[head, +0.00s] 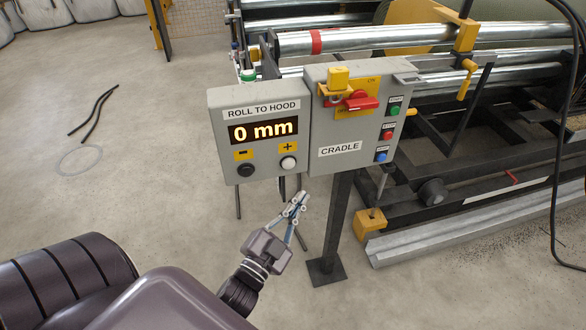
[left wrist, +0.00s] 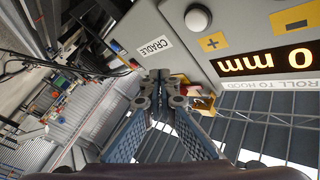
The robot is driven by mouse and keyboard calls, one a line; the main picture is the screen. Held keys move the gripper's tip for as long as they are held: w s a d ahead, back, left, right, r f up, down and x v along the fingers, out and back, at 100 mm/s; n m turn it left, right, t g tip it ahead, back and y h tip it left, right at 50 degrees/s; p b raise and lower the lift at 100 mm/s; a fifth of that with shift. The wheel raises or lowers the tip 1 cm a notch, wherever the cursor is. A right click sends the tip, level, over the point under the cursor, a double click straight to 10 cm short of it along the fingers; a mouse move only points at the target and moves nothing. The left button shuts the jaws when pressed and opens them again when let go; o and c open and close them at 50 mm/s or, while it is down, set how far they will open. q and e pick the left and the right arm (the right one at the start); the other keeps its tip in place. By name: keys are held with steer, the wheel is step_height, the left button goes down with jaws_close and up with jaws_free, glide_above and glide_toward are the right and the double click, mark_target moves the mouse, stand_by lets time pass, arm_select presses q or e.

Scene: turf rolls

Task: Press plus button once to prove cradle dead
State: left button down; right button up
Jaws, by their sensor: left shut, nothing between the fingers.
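The ROLL TO HOOD box (head: 216,120) has a display (head: 263,130) reading 0 mm. Its white plus button (head: 288,163) sits below a yellow plus label, right of a black minus button (head: 246,170). In the left wrist view the plus button (left wrist: 198,18) shows at the top, apart from the fingers. The CRADLE box (head: 335,135) adjoins on the right, with a red switch handle (head: 356,103) and a yellow lock-like piece (head: 339,78). My left gripper (head: 300,197) is shut and empty, below the plus button in the head view; it also shows in the left wrist view (left wrist: 163,88).
The CRADLE box carries green (head: 395,110), red (head: 388,135) and blue (head: 381,157) buttons. A dark post (head: 339,220) stands below it. The roller machine (head: 480,130) fills the right and back. Open concrete floor (head: 150,150) lies left, with a dark strip.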

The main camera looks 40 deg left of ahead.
mark_target(295, 162)
arm_select(q)
steer(key=w+a, duration=0.5)
steer(key=a, duration=0.1)
steer(key=shift+w+a+b, duration=0.35)
steer(key=shift+w+b, duration=0.05)
steer(key=shift+b, duration=0.05)
arm_select(e)
steer(key=shift+a+f, duration=0.25)
steer(key=shift+f, duration=0.2)
arm_select(q)
steer(key=shift+f, duration=0.1)
arm_select(e)
steer(key=shift+a, duration=0.2)
stand_by(0.6)
arm_select(q)
steer(key=shift+a, duration=0.1)
steer(key=shift+w+a, duration=0.25)
arm_select(e)
steer(key=shift+r, duration=0.1)
